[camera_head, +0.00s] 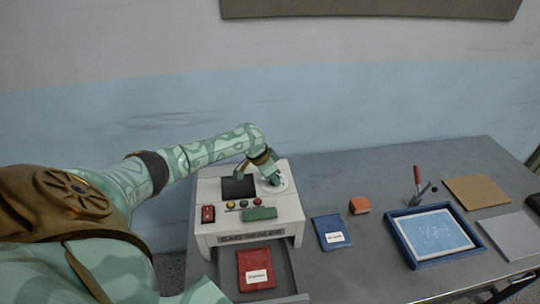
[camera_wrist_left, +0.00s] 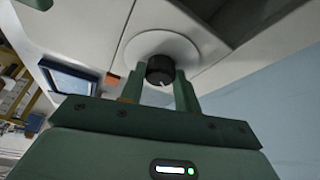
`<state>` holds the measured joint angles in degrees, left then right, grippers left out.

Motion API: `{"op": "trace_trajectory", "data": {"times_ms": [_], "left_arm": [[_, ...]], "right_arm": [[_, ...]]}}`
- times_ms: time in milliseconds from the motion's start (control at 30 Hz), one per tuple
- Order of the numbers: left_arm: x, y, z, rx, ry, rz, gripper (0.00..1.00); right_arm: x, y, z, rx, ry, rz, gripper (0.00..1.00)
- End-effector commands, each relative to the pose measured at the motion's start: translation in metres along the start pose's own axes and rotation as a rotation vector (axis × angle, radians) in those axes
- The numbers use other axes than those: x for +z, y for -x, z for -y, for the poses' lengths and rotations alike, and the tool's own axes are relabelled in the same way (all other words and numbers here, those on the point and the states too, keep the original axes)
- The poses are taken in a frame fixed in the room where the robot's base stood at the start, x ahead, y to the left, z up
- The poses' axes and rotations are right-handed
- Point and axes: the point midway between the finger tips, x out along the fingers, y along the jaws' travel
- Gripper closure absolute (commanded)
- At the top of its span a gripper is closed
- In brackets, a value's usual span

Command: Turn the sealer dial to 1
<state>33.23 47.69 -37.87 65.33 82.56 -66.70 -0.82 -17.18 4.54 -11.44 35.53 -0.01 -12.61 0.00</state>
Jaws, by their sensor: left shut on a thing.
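The sealer (camera_head: 240,226) is a white box marked BAG SEALER, on the grey table. Its black dial (camera_wrist_left: 160,69) sits on a round white plate (camera_wrist_left: 146,45), which also shows at the sealer's top right in the head view. My left gripper (camera_head: 272,179) comes down over the dial from the left. In the left wrist view its two green fingers stand on either side of the dial, shut on it. A light mark shows on the dial's face, but I cannot read any numbers. In the head view the gripper hides the dial. My right gripper is not in view.
The sealer has a dark screen (camera_head: 238,188), small coloured buttons and an open drawer holding a red packet (camera_head: 256,269). To its right lie a blue packet (camera_head: 331,232), an orange block (camera_head: 360,205) and a blue-framed tray (camera_head: 398,240).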

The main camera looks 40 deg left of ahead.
Motion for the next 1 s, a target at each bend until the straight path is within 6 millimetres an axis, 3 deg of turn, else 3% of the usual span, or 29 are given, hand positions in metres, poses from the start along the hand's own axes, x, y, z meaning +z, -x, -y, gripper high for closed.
{"op": "trace_trajectory", "data": {"times_ms": [33,100,400,700,1000], "left_arm": [[-0.004,0.009,-0.002,-0.014,0.039,0.0,0.91],[-0.004,0.009,-0.003,-0.039,0.1,0.0,0.91],[-0.003,0.005,-0.004,-0.137,0.336,0.0,0.91],[-0.003,0.002,-0.005,-0.199,0.486,-0.001,0.91],[-0.002,-0.001,-0.005,-0.223,0.541,0.0,0.91]], "right_arm": [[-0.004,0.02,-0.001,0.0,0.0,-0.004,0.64],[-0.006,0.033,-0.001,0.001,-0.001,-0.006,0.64],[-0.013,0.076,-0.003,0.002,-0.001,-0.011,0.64],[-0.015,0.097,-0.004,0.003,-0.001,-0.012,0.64],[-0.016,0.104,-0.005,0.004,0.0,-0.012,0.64]]}}
